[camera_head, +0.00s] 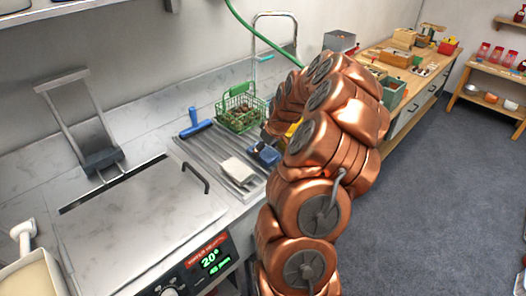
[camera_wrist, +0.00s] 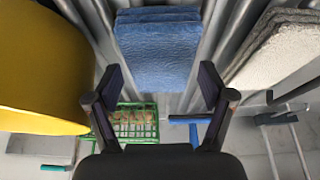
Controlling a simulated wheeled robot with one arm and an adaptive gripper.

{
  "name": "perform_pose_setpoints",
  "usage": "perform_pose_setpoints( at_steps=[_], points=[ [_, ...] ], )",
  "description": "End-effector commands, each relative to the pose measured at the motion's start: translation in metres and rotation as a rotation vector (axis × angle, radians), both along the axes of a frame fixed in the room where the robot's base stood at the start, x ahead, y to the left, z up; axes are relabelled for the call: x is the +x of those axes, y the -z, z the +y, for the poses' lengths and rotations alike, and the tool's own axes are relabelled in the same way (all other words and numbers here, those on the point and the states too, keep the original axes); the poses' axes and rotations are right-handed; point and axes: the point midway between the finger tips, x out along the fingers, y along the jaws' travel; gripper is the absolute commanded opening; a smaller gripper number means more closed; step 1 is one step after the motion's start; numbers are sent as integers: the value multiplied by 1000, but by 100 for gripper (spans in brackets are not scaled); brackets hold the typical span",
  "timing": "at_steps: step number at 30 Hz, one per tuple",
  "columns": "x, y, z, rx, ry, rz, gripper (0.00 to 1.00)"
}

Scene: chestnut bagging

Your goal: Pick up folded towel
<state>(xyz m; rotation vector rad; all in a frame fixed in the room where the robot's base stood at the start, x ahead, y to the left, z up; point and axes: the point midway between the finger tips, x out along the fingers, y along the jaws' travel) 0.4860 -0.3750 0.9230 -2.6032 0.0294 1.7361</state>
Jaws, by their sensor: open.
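A blue folded towel (camera_wrist: 158,45) lies on the ridged metal drainboard, seen at the top middle of the wrist view. In the head view the towel (camera_head: 266,155) shows just left of my arm. A white folded cloth (camera_wrist: 275,50) lies to its right in the wrist view, and in the head view the cloth (camera_head: 237,169) is left of the towel. My gripper (camera_wrist: 160,83) is open and empty, its fingers on either side of the towel's near part in the picture. I cannot tell whether they touch it. In the head view my arm largely hides the gripper.
A yellow rounded object (camera_wrist: 40,65) stands close on the left in the wrist view. A green wire basket of brown chestnuts (camera_head: 240,110) and a blue squeegee (camera_head: 196,124) are behind the towel. A metal-lidded appliance (camera_head: 140,215) stands left of the drainboard.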

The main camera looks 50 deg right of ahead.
Motion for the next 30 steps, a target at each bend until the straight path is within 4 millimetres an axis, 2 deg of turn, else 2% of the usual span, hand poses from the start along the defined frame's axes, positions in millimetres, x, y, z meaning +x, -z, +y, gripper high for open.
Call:
perform_pose_setpoints(
  at_steps=[5,11,27,30],
  points=[
    [3,12,1,3,-1,4,81],
    [4,13,1,2,-1,3,81],
    [4,12,1,1,-1,2,28],
    [4,12,1,1,0,2,28]
  ],
)
